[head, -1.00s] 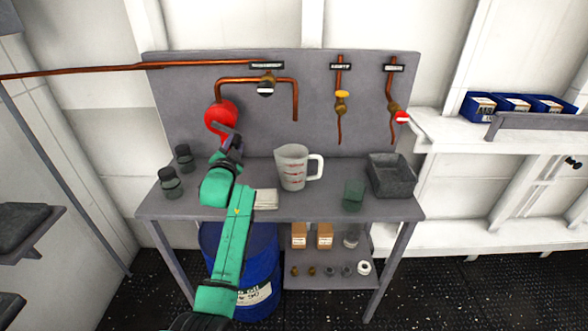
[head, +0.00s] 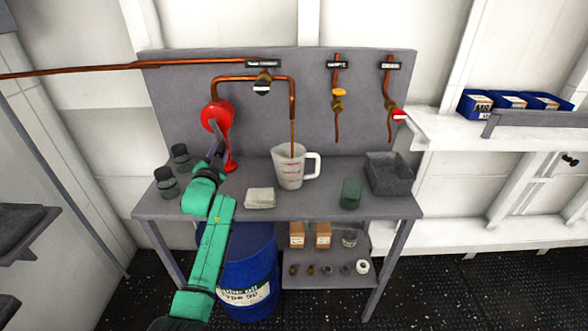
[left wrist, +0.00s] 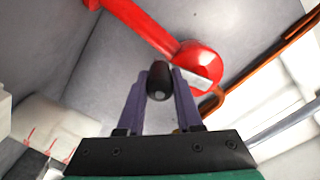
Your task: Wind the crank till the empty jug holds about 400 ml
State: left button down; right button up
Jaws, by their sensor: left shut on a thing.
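The red crank (head: 213,113) is at the left of the grey back panel, with a red bar running down from it to the bench. My left gripper (head: 214,152) is in front of it. In the left wrist view its purple fingers (left wrist: 160,88) are shut on the crank's black handle (left wrist: 160,80). The measuring jug (head: 288,173), whitish with red marks and a handle on the right, stands upright under the copper spout (head: 292,100). A thin brown stream runs from the spout into it. I cannot read its level. My right gripper is out of view.
A folded cloth (head: 260,198) lies left of the jug. A green cup (head: 350,193) and a dark tray (head: 388,172) stand to its right. Two dark jars (head: 167,181) are at the bench's left end. Two other valved pipes (head: 337,105) hang on the panel.

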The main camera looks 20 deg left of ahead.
pick_arm(q)
jog(key=s+a+r+p, duration=0.2)
jog(key=s+a+p, duration=0.1)
jog(key=a, duration=0.4)
notch_tip(320, 180, up, 8)
jog(key=a+p, duration=0.1)
jog(key=p, duration=0.7)
jog(key=w+d+r+p, duration=0.1)
jog(key=w+d+r, duration=0.2)
jog(key=d, duration=0.4)
jog(key=shift+d+r, duration=0.35)
jog(key=shift+r, duration=0.35)
